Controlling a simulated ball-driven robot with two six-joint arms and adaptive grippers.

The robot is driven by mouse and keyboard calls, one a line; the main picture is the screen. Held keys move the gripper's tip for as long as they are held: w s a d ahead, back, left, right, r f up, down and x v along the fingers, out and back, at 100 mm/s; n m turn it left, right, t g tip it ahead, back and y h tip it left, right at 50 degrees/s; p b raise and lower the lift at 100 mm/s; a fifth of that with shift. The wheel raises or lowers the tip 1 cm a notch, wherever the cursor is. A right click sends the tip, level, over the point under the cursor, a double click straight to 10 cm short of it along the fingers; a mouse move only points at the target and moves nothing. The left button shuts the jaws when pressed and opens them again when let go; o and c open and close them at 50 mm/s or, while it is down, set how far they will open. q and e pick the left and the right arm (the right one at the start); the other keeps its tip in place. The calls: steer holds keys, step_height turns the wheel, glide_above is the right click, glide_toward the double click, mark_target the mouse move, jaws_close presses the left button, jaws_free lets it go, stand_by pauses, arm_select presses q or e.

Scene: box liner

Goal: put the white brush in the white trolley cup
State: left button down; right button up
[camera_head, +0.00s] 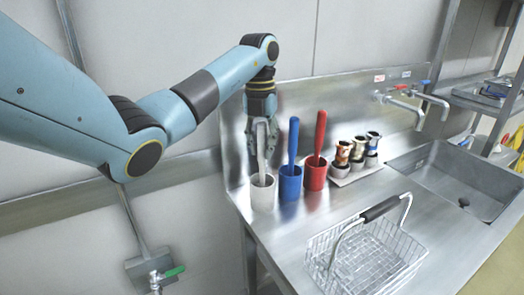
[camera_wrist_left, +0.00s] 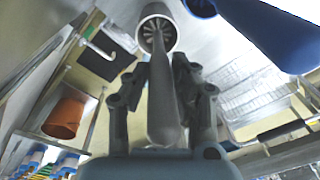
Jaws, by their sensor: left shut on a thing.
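The white brush (camera_head: 261,150) is upright in my left gripper (camera_head: 262,130), which is shut on its handle. Its lower end is at the mouth of the white cup (camera_head: 262,197) and appears to be inside it. In the left wrist view, the brush handle (camera_wrist_left: 162,105) runs between the fingers of my left gripper (camera_wrist_left: 158,72) toward the white cup (camera_wrist_left: 170,14), with its far end within the round opening. How deep it sits is hidden by the cup wall. My right gripper is not in view.
Right of the white cup stand a blue cup with a blue brush (camera_head: 293,150) and a red cup with a red brush (camera_head: 319,140). A wire basket (camera_head: 362,262) is in front, and a sink (camera_head: 455,185) is at right.

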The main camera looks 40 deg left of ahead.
arm_select(q)
steer(key=shift+f, duration=0.25)
steer(key=c, duration=1.1)
jaws_free()
steer(key=shift+f, duration=0.1)
